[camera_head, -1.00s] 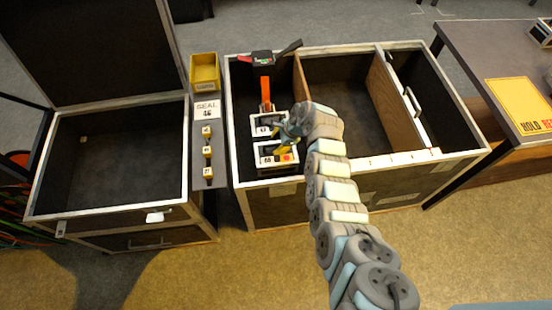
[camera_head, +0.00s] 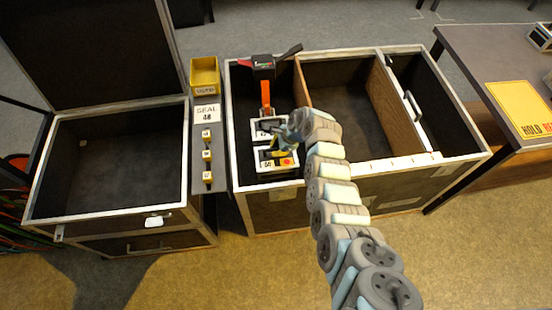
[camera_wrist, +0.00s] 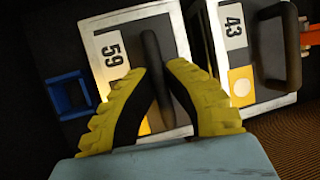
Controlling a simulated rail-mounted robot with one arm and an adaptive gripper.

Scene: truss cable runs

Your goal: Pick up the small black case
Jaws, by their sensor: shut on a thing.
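Two small black cases with white-bordered tops and black handles sit in the left compartment of the middle crate (camera_head: 365,174). The nearer case (camera_head: 266,167) carries the number 59 and also shows in the wrist view (camera_wrist: 112,45). The other case (camera_head: 258,124), numbered 43, sits right beside it and fills the right of the wrist view (camera_wrist: 232,32). My gripper (camera_wrist: 158,68) has its yellow fingers on both sides of the upright handle of case 59, shut on it. The fingers hide part of that case's top. I cannot tell whether the case is lifted.
An orange-handled tool (camera_head: 265,92) and a black box (camera_head: 263,66) lie behind the cases. Wooden dividers (camera_head: 395,90) stand to the right. A blue bracket (camera_wrist: 71,95) is beside case 59. An open, mostly empty crate (camera_head: 115,150) stands left, past a strip with small numbered blocks (camera_head: 207,155).

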